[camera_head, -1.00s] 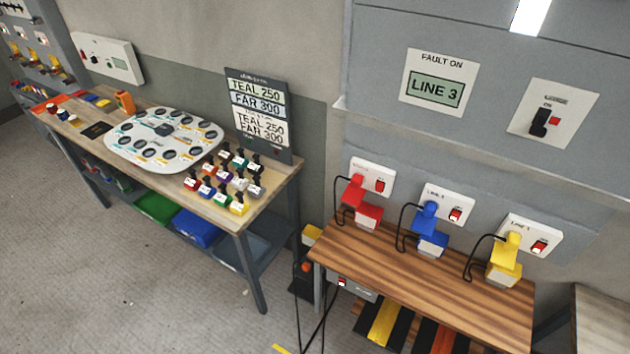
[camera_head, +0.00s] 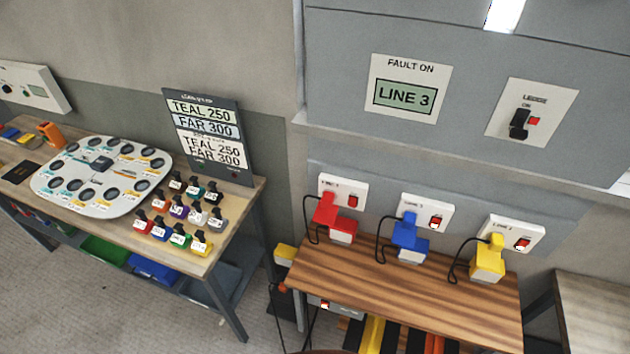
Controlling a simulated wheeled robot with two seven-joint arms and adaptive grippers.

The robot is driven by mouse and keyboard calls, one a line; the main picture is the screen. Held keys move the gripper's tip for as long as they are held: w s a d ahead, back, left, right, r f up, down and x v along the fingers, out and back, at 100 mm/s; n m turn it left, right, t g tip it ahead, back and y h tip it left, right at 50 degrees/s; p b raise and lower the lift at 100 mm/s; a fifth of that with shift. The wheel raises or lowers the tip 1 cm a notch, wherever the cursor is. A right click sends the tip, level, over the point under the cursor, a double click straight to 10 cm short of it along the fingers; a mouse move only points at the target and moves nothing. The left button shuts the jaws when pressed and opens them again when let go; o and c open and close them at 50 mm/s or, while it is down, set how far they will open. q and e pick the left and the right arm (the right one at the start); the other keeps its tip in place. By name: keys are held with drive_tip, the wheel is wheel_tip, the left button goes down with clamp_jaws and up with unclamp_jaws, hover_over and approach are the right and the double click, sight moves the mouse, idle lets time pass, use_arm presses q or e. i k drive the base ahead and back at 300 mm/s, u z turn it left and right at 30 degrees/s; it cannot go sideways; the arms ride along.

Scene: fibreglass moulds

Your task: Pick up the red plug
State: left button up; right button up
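The red plug (camera_head: 325,210) sits at the left wall socket (camera_head: 352,192), above the back edge of the striped wooden bench. A red and white block (camera_head: 343,232) is just below and to its right, partly overlapped by it. A black cord loops down from the plug's left side. A blue plug (camera_head: 404,231) and a yellow plug (camera_head: 489,257) sit at the two sockets to the right. Neither of my grippers shows in the head view.
The wooden bench top (camera_head: 400,290) is clear in front of the plugs. A panel above reads "FAULT ON LINE 3" (camera_head: 405,97), with a switch plate (camera_head: 530,113) at its right. A workbench (camera_head: 250,195) with a white board and small coloured items stands left. Cords hang between the benches.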

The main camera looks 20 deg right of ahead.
sight(328, 199)
drive_tip(key=i, duration=0.45)
drive_tip(key=z, duration=0.8)
